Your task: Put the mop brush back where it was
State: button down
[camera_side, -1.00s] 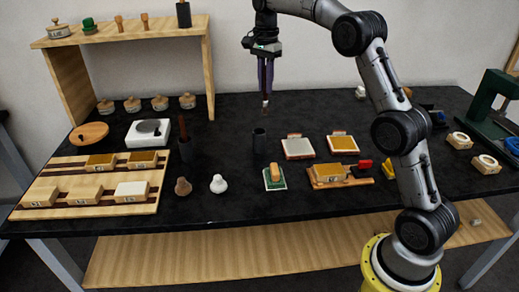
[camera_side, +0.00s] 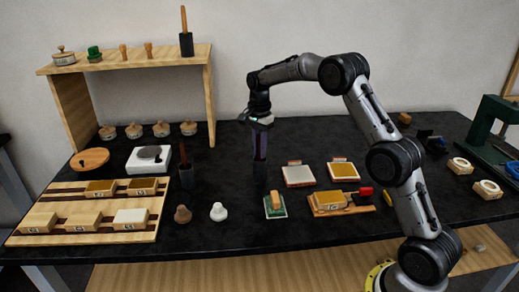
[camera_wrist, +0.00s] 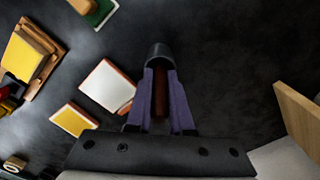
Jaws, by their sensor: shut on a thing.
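My gripper (camera_side: 260,157) points straight down over the middle of the table. In the wrist view its purple fingers (camera_wrist: 160,80) are shut on the mop brush, whose reddish-brown handle (camera_wrist: 158,100) shows between them. A black cup (camera_side: 260,174) stands directly under the fingertips in the side view. In the wrist view the dark round cup (camera_wrist: 160,51) appears just beyond the fingertips, in line with the brush. The brush's lower end is hidden, and I cannot tell how deep it is in the cup.
Another black cup with a brush (camera_side: 185,172) stands to the left, and one (camera_side: 186,42) is on the wooden shelf (camera_side: 140,60). A green pad with a block (camera_side: 275,204), a white-topped tray (camera_side: 299,175) and a yellow-topped tray (camera_side: 343,171) lie to the right.

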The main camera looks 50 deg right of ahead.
jog(key=shift+f, duration=0.1)
jog(key=c, duration=0.8)
grip_release()
notch_tip(320, 180, up, 12)
jog(key=shift+r, duration=0.2)
jog(key=s+a+r+n+t, duration=0.1)
jog(key=s+a+r+n, duration=0.35)
jog(key=s, duration=0.35)
jog(key=s+a+r+n+t, duration=0.2)
jog(key=s+a+r+n, duration=0.25)
jog(key=s, duration=0.25)
jog(key=s+a+f+n+t, duration=0.1)
jog(key=s+a+f+n, duration=0.1)
jog(key=s, duration=0.4)
jog(key=s+a+f+n, duration=0.2)
jog(key=s+f+n, duration=0.2)
jog(key=s, duration=0.3)
jog(key=s+a+f+n+t, duration=0.1)
jog(key=s+a+f+n, duration=0.1)
jog(key=s, duration=0.5)
jog(key=shift+s+f+n+t, duration=0.3)
jog(key=shift+f+n, duration=0.2)
jog(key=shift+f, duration=0.25)
